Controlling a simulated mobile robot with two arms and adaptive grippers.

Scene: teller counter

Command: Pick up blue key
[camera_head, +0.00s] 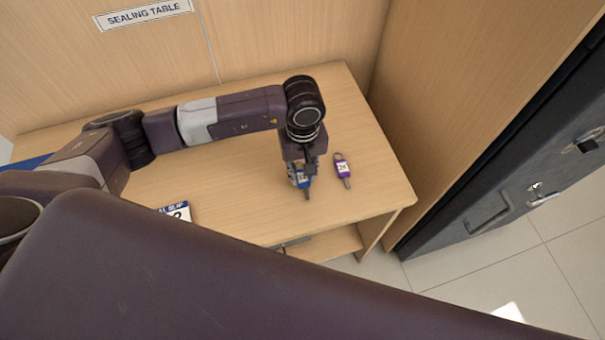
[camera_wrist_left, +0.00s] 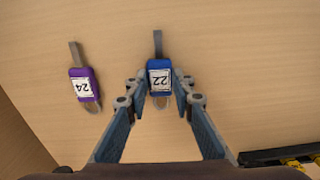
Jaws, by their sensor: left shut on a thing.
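The blue key (camera_head: 305,183) has a blue tag with a white label and a metal shaft. In the left wrist view the blue key (camera_wrist_left: 158,76) reads 22 upside down and sits between my left gripper's fingertips. My left gripper (camera_head: 302,176) points down over the table and is shut on the blue tag; it also shows in the left wrist view (camera_wrist_left: 159,97). The key is at or just above the tabletop; I cannot tell which. My right gripper is in neither view.
A purple key (camera_head: 343,170) labelled 24 lies beside the blue one; it also shows in the left wrist view (camera_wrist_left: 84,87). The wooden table (camera_head: 380,180) is clear behind the keys. A blue and white card (camera_head: 177,211) lies to the left. A dark safe (camera_head: 490,190) stands right.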

